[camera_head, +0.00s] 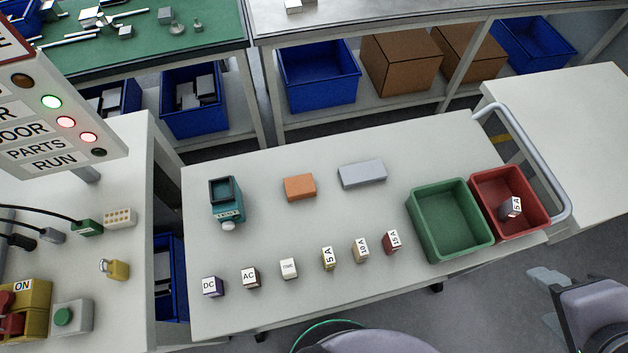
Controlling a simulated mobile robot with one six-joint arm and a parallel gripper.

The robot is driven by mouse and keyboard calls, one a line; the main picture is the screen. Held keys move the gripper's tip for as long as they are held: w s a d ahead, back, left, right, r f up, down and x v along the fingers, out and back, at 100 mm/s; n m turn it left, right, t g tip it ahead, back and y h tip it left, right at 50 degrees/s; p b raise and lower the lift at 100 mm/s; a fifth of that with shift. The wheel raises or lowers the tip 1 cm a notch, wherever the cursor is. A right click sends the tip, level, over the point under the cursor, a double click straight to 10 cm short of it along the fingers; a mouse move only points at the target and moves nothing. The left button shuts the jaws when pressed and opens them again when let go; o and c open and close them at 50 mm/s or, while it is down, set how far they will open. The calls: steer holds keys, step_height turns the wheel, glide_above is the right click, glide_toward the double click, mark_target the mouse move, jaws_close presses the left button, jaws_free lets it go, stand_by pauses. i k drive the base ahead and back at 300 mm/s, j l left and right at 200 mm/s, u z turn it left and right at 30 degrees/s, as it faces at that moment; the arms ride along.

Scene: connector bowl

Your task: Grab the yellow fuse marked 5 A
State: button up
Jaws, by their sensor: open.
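The yellow fuse marked 5 A (328,260) stands on the white table, in a row of small labelled blocks near the front edge. Its label faces up toward the camera. To its right stand a tan fuse marked 10 A (361,251) and a dark red fuse that seems marked 15 A (392,243). Another block marked 5 A (511,208), with a dark side, lies in the red bin (537,222). My gripper (548,301) is at the lower right, off the table's front edge. It is open and empty, well apart from the yellow fuse.
Left of the fuse stand blocks marked TIME (289,268), AC (250,278) and DC (212,287). A green bin (448,252) stands between the fuses and the red bin. A teal device (227,203), an orange block (300,187) and a grey block (362,174) sit farther back.

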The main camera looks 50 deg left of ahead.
mark_target(328, 256)
steer(key=u, duration=2.2)
steer(key=j, duration=0.25)
steer(key=k+j, duration=0.15)
steer(key=j, duration=0.15)
